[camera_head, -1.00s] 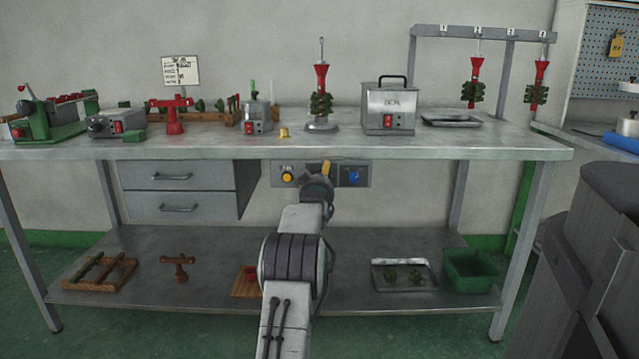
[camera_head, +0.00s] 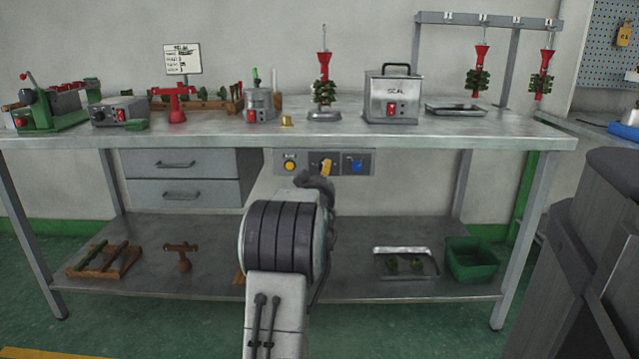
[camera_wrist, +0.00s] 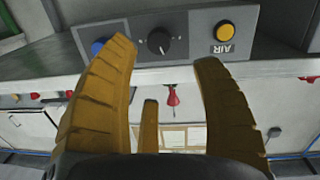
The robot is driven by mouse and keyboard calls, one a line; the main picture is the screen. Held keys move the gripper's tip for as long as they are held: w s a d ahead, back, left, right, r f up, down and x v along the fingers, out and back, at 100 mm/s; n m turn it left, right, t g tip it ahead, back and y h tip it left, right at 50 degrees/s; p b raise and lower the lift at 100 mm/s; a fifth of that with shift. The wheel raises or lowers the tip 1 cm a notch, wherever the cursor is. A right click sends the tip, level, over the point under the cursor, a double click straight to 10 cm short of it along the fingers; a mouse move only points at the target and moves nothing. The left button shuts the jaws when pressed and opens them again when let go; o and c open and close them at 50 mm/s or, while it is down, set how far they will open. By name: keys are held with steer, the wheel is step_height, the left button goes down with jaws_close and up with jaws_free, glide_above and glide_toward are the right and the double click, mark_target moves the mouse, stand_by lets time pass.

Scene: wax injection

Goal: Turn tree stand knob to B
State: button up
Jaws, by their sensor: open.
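A grey control panel (camera_head: 333,154) is mounted under the front edge of the workbench. In the wrist view, which is upside down, a black round knob (camera_wrist: 158,42) sits in the middle of the panel. A pale pointer mark shows on it, but its lettering is too small to read. My gripper (camera_wrist: 165,55) is open and empty, its yellow fingers short of the knob and on either side of it in the picture. In the head view my gripper (camera_head: 327,168) covers the knob. A red and green tree (camera_head: 324,92) stands upright on a round metal stand (camera_head: 324,115).
A yellow button (camera_head: 290,166), marked AIR in the wrist view, and a blue knob (camera_head: 356,166) flank the middle. The bench top (camera_head: 360,137) overhangs the panel. Drawers (camera_head: 180,178) are to the left. A lower shelf (camera_head: 340,287) holds trays. A dark grey object (camera_head: 590,250) stands at right.

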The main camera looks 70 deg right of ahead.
steer(key=shift+v, duration=1.15)
